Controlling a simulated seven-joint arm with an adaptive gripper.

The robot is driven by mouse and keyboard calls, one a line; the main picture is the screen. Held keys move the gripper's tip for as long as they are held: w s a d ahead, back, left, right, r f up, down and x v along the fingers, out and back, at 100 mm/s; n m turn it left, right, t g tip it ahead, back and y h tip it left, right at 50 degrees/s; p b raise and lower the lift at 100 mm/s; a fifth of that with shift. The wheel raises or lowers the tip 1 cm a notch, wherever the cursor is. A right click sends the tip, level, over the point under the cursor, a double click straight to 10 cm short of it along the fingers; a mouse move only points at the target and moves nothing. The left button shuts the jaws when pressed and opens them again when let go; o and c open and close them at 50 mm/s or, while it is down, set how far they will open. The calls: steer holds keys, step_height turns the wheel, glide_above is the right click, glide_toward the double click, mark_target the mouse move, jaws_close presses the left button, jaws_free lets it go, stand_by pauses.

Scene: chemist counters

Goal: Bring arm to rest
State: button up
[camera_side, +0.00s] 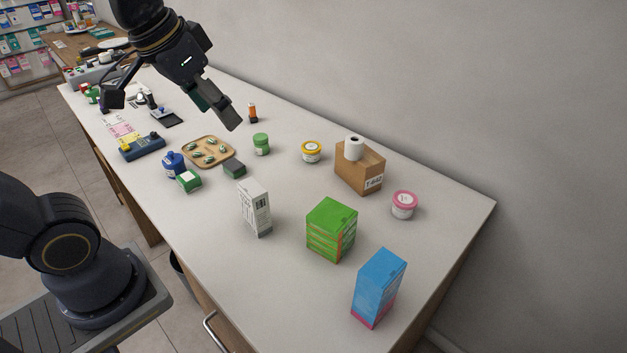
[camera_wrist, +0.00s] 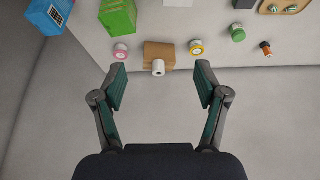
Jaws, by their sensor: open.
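My gripper (camera_wrist: 160,88) is open, its two fingers spread wide with nothing between them. In the side view my gripper (camera_side: 172,108) hangs in the air at the upper left, above the counter (camera_side: 290,195) and apart from the objects on it. In the wrist view the fingers point toward the wall side of the counter, with a cardboard box (camera_wrist: 158,50) and a white roll (camera_wrist: 158,68) beyond the fingertips.
On the counter stand a blue-pink box (camera_side: 378,290), a green box (camera_side: 331,229), a white carton (camera_side: 255,206), a pink-lidded jar (camera_side: 404,205), a yellow-lidded jar (camera_side: 311,152), a green jar (camera_side: 261,144) and a wooden tray (camera_side: 229,149). The wall (camera_side: 440,80) runs along the back.

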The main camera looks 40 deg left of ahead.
steer(key=s+f, duration=0.4)
steer(key=s, duration=0.1)
steer(key=shift+s+t, duration=0.2)
steer(key=shift+t, duration=0.1)
steer(key=shift+o, duration=0.5)
steer(key=shift+f, duration=0.1)
